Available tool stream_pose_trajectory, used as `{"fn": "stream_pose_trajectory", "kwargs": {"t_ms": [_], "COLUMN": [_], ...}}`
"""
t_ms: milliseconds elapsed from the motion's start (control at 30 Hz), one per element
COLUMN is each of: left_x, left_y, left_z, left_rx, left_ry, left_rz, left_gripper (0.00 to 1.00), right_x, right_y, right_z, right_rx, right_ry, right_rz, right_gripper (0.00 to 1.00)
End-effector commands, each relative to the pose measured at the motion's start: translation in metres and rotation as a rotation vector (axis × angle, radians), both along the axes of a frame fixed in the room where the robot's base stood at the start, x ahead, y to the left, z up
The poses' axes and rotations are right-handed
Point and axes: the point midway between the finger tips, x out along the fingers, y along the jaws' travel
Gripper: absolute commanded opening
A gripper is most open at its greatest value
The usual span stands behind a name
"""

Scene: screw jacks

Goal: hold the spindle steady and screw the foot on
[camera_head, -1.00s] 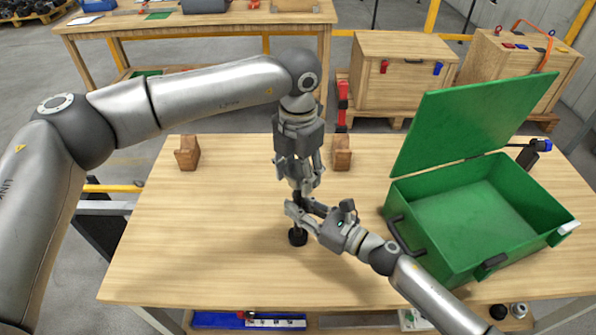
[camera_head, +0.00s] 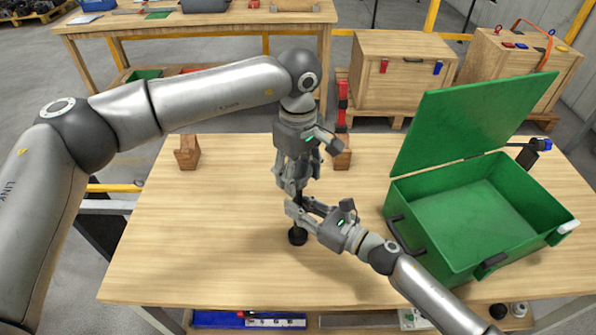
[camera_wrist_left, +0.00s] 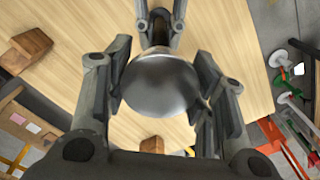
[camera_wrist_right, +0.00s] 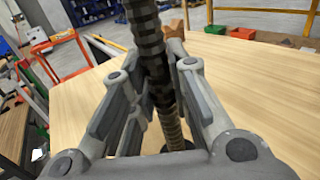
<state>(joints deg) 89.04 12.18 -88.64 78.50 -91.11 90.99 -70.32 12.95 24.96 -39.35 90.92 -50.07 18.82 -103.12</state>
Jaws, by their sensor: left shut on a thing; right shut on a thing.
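The spindle (camera_wrist_right: 158,72), a dark threaded rod, stands upright in the right wrist view. Its black lower end (camera_head: 297,237) rests on the table. My right gripper (camera_head: 300,208) is shut around the spindle from the side, low above the table. The foot (camera_wrist_left: 160,84) is a round, shiny metal piece in the left wrist view. My left gripper (camera_head: 295,186) points straight down above the right one and is shut on the foot. In the head view its fingers hide the foot and the spindle's top, so I cannot tell how far the thread is engaged.
An open green case (camera_head: 475,215) stands close on the right, its lid (camera_head: 465,115) raised. Two wooden blocks (camera_head: 187,153) (camera_head: 342,158) sit towards the back of the table (camera_head: 200,250). The table's left and front areas are clear.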

Motion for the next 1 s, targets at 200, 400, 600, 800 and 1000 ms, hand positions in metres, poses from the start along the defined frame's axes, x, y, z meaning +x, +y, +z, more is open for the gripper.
{"fn": "stream_pose_trajectory", "kwargs": {"t_ms": [200,400,600,800,1000], "left_x": [0.002,0.002,0.001,0.001,0.001], "left_y": [0.002,0.002,0.001,0.001,0.0], "left_z": [0.0,0.0,0.0,0.0,0.011], "left_rx": [0.002,0.003,0.002,0.001,-0.002], "left_ry": [-0.003,-0.004,-0.002,-0.001,-0.003], "left_rz": [-0.32,-0.317,-0.318,-0.318,-0.318], "left_gripper": [0.22,0.55,0.72,0.72,0.72], "right_x": [0.0,0.0,0.0,0.0,0.0], "right_y": [0.0,0.0,0.0,0.0,0.0], "right_z": [0.0,0.0,0.0,0.0,0.0], "right_rx": [0.0,0.0,0.0,0.0,0.0], "right_ry": [0.0,0.0,0.0,0.0,0.0], "right_rz": [0.0,0.0,0.0,0.0,-0.001], "right_gripper": [0.0,0.0,0.0,0.0,0.0]}}
